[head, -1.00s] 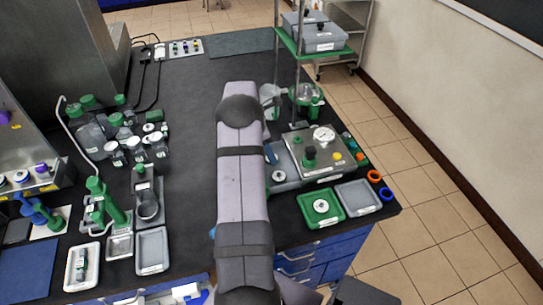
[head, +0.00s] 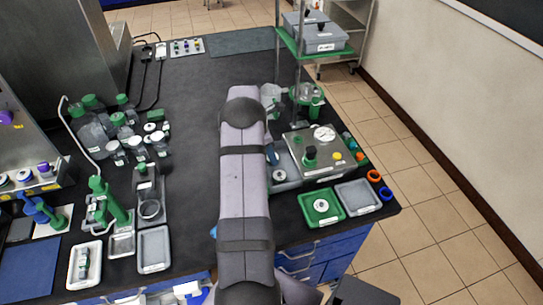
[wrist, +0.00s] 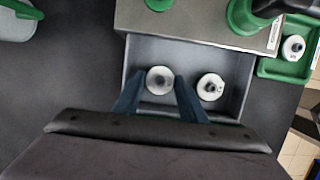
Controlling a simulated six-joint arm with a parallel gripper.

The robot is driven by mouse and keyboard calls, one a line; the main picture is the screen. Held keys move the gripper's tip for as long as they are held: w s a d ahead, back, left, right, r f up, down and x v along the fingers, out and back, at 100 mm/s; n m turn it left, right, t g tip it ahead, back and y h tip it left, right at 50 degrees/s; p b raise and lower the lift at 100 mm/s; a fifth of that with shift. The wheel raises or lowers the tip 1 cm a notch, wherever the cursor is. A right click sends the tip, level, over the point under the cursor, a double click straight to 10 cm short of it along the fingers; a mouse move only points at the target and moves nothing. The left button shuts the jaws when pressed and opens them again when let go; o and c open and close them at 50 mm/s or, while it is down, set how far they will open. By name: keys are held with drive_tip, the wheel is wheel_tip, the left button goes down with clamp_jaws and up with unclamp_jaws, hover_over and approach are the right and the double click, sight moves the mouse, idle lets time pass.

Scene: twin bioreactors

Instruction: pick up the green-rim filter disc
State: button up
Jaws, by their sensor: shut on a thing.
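In the wrist view my gripper (wrist: 159,82) has its two dark blue fingers on either side of a pale round filter disc (wrist: 159,79) and is shut on it. The disc sits over a grey open bay; its rim colour is hard to make out. A second pale disc (wrist: 210,87) lies in the same bay, just right of the right finger. In the head view my arm hides the gripper and the held disc. Another white disc lies in a green tray (head: 335,216) at the right; it also shows in the wrist view (wrist: 293,47).
The grey bay's walls (wrist: 243,95) stand close around the discs. A metal unit (head: 329,162) with a gauge and knobs borders it. A grey tray (head: 357,197) sits beside the green tray near the bench edge.

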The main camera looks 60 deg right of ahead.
drive_tip(key=shift+r, duration=0.15)
wheel_tip(320, 180, up, 10)
drive_tip(key=f+b, duration=0.1)
drive_tip(key=b, duration=0.2)
drive_tip(key=s+d+r+m+p, duration=0.25)
drive_tip(key=s+r+p, duration=0.25)
drive_tip(key=s+p, duration=0.4)
drive_tip(key=w+d+n+t, duration=0.1)
drive_tip(key=w+d+n, duration=0.1)
drive_tip(key=d+n, duration=0.4)
drive_tip(key=shift+w+n+h, duration=0.3)
drive_tip(key=shift+w+n, duration=0.05)
drive_tip(key=shift+n, duration=0.9)
drive_tip(key=shift+f, duration=0.15)
wheel_tip(320, 180, down, 4)
drive_tip(key=b, duration=0.4)
drive_tip(key=shift+a+f, duration=0.1)
drive_tip(key=shift+f, duration=1)
